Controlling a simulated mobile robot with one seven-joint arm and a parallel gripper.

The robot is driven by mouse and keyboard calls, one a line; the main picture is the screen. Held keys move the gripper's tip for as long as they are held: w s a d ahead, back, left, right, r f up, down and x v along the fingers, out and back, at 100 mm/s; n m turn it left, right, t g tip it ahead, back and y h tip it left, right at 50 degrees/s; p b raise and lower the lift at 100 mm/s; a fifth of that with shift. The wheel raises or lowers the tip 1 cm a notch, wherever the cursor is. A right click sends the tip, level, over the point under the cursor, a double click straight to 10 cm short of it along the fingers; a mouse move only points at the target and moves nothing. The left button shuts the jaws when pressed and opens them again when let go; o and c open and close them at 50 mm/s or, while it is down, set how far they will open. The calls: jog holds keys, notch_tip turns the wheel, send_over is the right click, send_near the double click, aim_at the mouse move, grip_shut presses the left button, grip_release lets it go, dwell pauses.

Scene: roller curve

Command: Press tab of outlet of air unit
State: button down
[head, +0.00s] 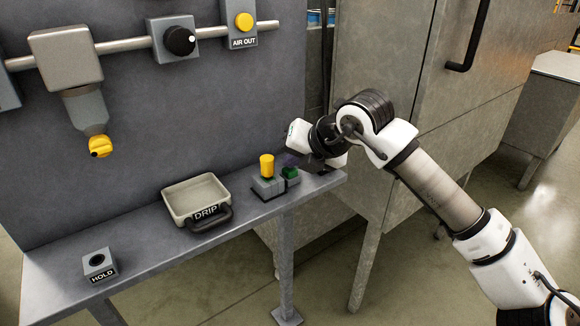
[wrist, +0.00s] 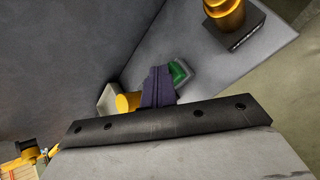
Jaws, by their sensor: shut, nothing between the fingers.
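The AIR OUT block (head: 241,42) is a grey box at the right end of the pipe on the back panel. Its round yellow tab (head: 244,22) faces outward. My gripper (head: 289,160) is well below and to the right of it, low over the right end of the shelf. It is partly hidden by my wrist. In the wrist view my purple fingers (wrist: 158,87) are together with nothing held.
The shelf (head: 150,258) carries a DRIP tray (head: 176,205), a HOLD block (head: 98,262) and the button box (head: 268,188). A black knob (head: 180,41) and a yellow-tipped bowl (head: 88,112) are on the pipe. A yellow-topped dark block (wrist: 232,30) shows near the shelf end.

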aim_at(294, 171)
jog(key=shift+r, duration=0.8)
jog(key=shift+r+p, duration=0.15)
jog(key=shift+p, duration=0.15)
jog(key=shift+r+p, duration=1.1)
jog(key=shift+r, duration=1.3)
